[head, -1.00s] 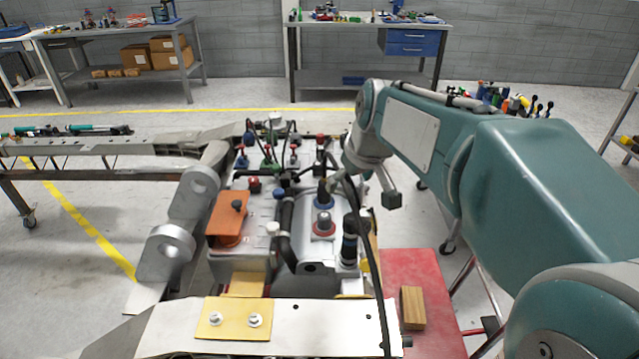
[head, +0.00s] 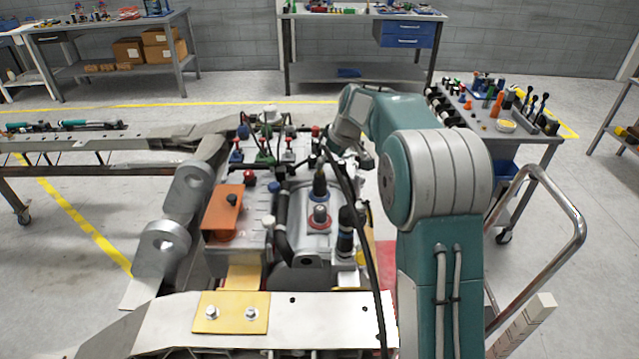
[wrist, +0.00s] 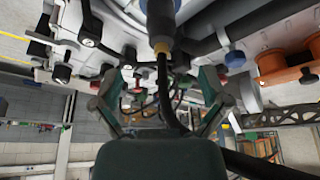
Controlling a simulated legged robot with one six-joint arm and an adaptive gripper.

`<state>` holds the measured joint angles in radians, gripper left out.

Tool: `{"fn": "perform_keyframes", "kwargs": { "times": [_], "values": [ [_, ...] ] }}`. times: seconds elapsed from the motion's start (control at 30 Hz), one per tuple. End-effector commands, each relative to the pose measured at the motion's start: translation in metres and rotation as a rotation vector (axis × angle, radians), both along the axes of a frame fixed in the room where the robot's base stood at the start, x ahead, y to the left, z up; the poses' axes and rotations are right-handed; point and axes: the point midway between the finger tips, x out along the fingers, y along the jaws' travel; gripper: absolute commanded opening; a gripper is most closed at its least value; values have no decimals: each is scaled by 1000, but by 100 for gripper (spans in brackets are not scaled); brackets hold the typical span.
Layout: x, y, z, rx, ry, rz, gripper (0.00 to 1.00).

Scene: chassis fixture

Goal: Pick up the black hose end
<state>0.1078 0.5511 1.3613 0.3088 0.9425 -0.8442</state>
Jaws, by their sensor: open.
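The black hose end (head: 320,183) stands upright on the grey housing in the head view, with a black cable arching from its top. In the wrist view the hose end (wrist: 161,22) is at top centre, with a yellowish collar and its cable running down. My gripper (wrist: 161,77) is open, with one finger on each side of that cable in the picture. The fingertips appear below the hose end's body there, and I see no grip on it. In the head view my gripper is mostly hidden behind the cable and fittings.
The long black cable (head: 368,250) hangs down the right of the housing, close to my arm. An orange block (head: 222,212) and several red and blue capped fittings crowd the housing. A tool cart (head: 520,140) stands at right.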

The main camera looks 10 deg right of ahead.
Motion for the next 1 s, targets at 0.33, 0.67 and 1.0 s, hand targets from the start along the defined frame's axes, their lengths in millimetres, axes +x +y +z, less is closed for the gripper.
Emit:
{"fn": "perform_keyframes", "kwargs": {
  "times": [0.33, 0.67, 1.0],
  "values": [
    [14, 11, -45, 0, 3, 1, 95],
    [27, 20, -86, 0, 4, 0, 95],
    [30, 21, -91, 1, 2, -1, 68]
  ]
}}
